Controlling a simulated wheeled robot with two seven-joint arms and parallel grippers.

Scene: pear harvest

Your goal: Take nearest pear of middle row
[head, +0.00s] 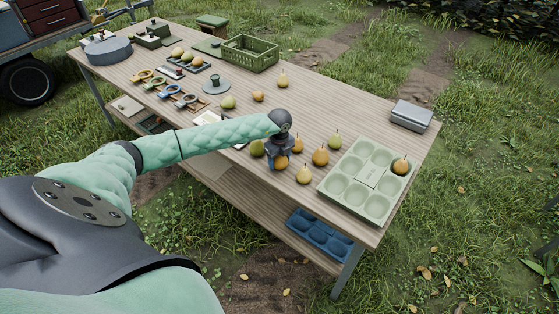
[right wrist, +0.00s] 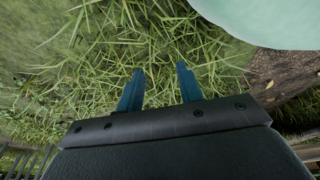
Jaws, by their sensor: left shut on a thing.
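My left gripper (head: 279,155) points down among the loose pears near the table's front edge. It is shut on an orange-brown pear (head: 281,164), which is partly hidden by the gripper. Close around it are a green pear (head: 257,149) to the left, a yellow pear (head: 304,175) to the right at the front, and an orange pear (head: 320,156) further right. My right gripper (right wrist: 160,80) is open and empty over grass, away from the table.
A pale green tray (head: 333,186) with round hollows lies at the right; one pear (head: 401,166) sits in it. A grey metal box (head: 411,116) is behind it. A green crate (head: 250,53) and several tools lie further left. A blue tray (head: 320,236) is on the lower shelf.

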